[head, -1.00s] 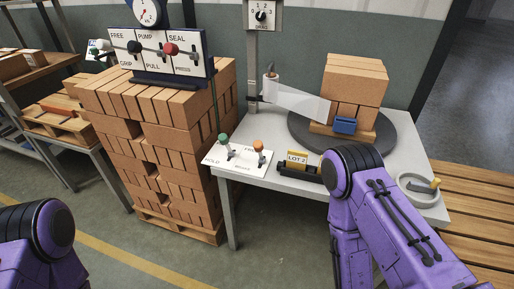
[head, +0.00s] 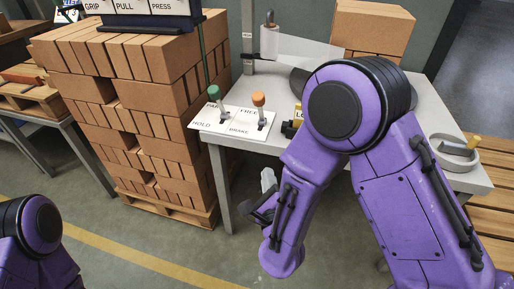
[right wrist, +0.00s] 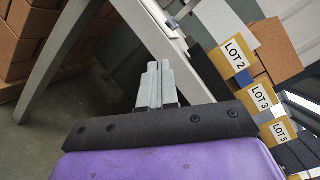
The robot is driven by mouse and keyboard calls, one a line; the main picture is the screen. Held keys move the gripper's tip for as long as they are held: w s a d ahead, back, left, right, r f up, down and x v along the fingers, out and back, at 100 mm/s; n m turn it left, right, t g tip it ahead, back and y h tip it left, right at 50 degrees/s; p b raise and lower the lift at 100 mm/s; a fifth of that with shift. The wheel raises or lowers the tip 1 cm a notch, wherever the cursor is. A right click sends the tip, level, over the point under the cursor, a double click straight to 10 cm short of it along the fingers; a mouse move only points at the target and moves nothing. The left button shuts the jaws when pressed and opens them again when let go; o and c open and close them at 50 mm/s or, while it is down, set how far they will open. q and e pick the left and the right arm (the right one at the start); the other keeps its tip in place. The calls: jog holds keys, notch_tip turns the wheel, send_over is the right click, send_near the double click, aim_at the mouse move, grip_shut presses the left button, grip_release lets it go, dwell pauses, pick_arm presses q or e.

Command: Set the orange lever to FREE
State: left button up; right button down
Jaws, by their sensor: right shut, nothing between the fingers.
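The orange lever (head: 259,100) stands on a white panel (head: 200,125) at the front left corner of the table. My right gripper (head: 268,177) is shut and empty, below and in front of the panel, apart from both levers. My left gripper is out of view.
The table (head: 436,110) carries a round dish (head: 454,152) at right and bricks (head: 372,28) at the back. A tall brick stack (head: 140,105) stands left of the table. Lot boxes (right wrist: 233,60) show in the right wrist view. My right arm hides much of the table.

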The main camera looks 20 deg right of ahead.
pick_arm(q)
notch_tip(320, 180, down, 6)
jog(key=b, duration=0.3)
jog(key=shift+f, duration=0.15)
pick_arm(e)
jog(key=s+a+r+m+t+h, duration=0.1)
jog(key=a+r+m+t+h, duration=0.2)
jog(key=r+m, duration=0.3)
jog(key=m, duration=0.5)
jog(key=shift+r+m+t, duration=0.25)
jog(key=shift+m+t, duration=0.05)
jog(key=shift+t, duration=0.1)
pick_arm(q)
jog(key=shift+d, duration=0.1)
pick_arm(e)
send_near(258, 105)
jog(key=x, duration=0.7)
jog(key=shift+s+p, duration=0.1)
jog(key=shift+p, duration=0.25)
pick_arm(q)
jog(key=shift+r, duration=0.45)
